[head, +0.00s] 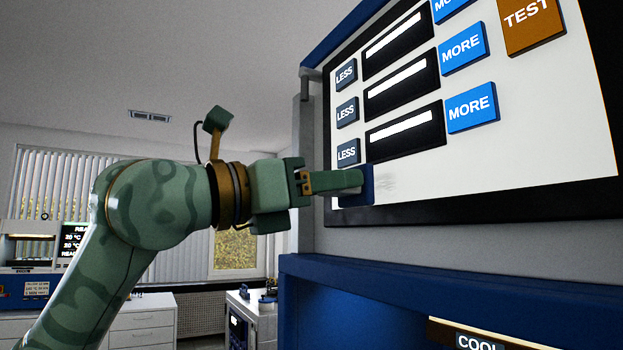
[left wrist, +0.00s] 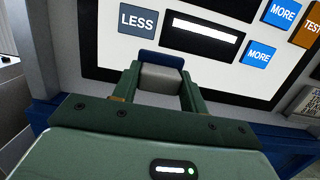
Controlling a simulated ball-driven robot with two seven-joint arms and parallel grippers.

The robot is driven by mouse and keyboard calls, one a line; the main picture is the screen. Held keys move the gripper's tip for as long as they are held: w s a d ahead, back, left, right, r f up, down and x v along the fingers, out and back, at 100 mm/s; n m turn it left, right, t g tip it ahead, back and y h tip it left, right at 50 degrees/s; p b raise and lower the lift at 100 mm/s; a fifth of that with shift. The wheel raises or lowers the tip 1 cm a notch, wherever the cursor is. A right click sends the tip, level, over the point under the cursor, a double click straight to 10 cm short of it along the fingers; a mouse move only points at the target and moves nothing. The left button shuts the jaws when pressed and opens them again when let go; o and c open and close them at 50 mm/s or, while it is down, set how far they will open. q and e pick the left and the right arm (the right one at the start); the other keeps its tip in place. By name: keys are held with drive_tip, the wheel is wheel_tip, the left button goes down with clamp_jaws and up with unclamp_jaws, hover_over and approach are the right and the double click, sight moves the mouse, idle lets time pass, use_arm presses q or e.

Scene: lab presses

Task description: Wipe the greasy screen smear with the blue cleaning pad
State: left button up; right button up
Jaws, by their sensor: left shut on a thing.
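My left gripper (head: 352,181) is shut on the blue cleaning pad (head: 367,187) and holds it at the lower left of the white screen (head: 480,165). The pad's face is against or very close to the screen; I cannot tell which. In the left wrist view the pad (left wrist: 160,59) shows between the fingers (left wrist: 160,80), just below the LESS button. A faint grey greasy smear (head: 386,182) shows on the screen right beside the pad's right edge. Part of it may be hidden behind the pad. My right gripper is not in view.
The screen has several LESS buttons (head: 347,153), black bars (head: 405,132), blue MORE buttons (head: 471,107) and an orange TEST button (head: 530,20). A dark frame surrounds it. The blue press body (head: 450,240) juts out below. White cabinets (head: 143,325) stand at the back left.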

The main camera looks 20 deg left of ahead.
use_arm(q)
drive_tip(key=shift+x, duration=1.1)
idle(0.6)
drive_tip(key=shift+s+d+f, duration=0.2)
drive_tip(key=shift+s+d, duration=1.2)
drive_tip(key=shift+s, duration=0.05)
drive_tip(key=shift+d, duration=0.1)
drive_tip(key=shift+w+a, duration=1.45)
drive_tip(key=shift+w, duration=0.05)
drive_tip(key=shift+s+a+f, duration=0.1)
drive_tip(key=shift+s+a, duration=0.25)
drive_tip(key=shift+a, duration=0.1)
drive_tip(key=shift+r+b+v, duration=0.2)
drive_tip(key=shift+b+v, duration=0.1)
drive_tip(key=shift+v, duration=0.85)
drive_tip(key=shift+r+b+v, duration=0.2)
drive_tip(key=shift+b+v, duration=0.1)
drive_tip(key=shift+v, duration=0.85)
drive_tip(key=shift+s+r, duration=0.1)
